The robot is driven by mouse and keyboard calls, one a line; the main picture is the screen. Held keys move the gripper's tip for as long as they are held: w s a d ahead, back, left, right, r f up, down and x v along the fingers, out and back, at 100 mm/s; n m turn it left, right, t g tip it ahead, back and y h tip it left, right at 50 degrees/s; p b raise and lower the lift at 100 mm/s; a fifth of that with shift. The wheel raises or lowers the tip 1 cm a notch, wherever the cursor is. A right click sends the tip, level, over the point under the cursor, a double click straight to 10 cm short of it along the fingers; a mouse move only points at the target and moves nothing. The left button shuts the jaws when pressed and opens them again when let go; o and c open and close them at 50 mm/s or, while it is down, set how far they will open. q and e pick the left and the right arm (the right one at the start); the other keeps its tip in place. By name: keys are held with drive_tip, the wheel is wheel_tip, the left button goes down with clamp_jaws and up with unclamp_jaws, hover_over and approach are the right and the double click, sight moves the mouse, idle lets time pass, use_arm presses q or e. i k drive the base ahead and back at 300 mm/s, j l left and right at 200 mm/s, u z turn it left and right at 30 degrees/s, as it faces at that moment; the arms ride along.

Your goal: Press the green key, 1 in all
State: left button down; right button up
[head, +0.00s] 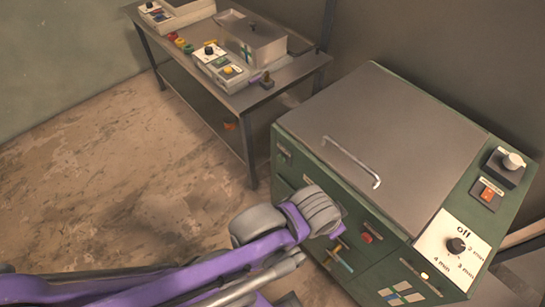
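No single green key stands out clearly. A small green round piece (188,49) sits on the far table beside a red one and a yellow one. A pale control box (222,68) on that table has a black knob, a yellow button and a small greenish key (220,62), too small to read surely. My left arm comes in purple from the lower left. Its grey wrist end (318,208) is in front of the green machine (300,160), far short of the table; its fingertips cannot be made out. My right gripper is not in view.
The machine has a grey lid with a handle (352,163), a dial panel (455,243) marked off and minutes, and an orange switch (487,195). A lidded grey box (252,38) and another control box (172,12) stand on the far table (295,70). Floor at left is clear.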

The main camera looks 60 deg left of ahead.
sight(280, 157)
drive_tip(key=u, duration=2)
